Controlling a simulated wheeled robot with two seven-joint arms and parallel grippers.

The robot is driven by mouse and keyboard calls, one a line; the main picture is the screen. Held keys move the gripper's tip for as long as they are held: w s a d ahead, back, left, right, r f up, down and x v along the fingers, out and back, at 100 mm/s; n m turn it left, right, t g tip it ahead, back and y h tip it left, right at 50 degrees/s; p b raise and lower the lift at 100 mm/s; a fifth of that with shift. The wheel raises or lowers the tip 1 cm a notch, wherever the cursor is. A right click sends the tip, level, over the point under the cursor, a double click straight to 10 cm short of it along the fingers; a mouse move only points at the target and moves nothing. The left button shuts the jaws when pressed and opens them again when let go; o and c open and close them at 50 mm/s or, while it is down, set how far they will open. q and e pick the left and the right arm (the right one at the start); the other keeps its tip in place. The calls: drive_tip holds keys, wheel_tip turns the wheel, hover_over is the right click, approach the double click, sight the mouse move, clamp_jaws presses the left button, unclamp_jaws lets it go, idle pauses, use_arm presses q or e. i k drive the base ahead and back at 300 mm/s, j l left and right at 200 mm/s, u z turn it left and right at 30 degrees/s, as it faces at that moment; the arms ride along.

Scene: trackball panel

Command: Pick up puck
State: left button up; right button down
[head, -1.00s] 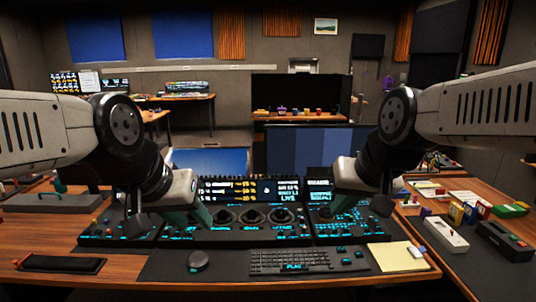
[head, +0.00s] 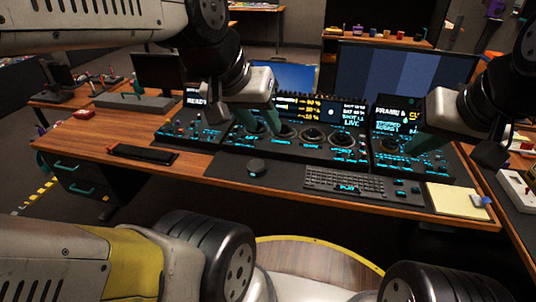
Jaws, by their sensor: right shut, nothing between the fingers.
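The puck (head: 256,167), a small dark round piece, sits on the dark desk mat left of the keyboard. Nothing touches it. My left gripper (head: 270,122) hangs over the control panel, behind and above the puck; the picture does not show whether its teal fingers are apart. My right gripper (head: 409,147) is shut and empty over the right part of the panel, well to the right of the puck.
The control panel (head: 300,148) with knobs and lit screens runs behind the puck. The keyboard (head: 345,184) and a yellow notepad (head: 455,201) lie to its right. A black flat tray (head: 143,154) lies to its left. The mat around the puck is clear.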

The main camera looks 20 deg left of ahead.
sight(259, 166)
drive_tip(key=i+j, duration=0.2)
drive_tip(key=j, duration=0.2)
drive_tip(key=i+j, duration=0.2)
drive_tip(key=j, duration=0.2)
drive_tip(key=i+j, duration=0.2)
drive_tip(key=j, duration=0.25)
drive_tip(key=k, duration=0.75)
drive_tip(key=l+u, duration=0.05)
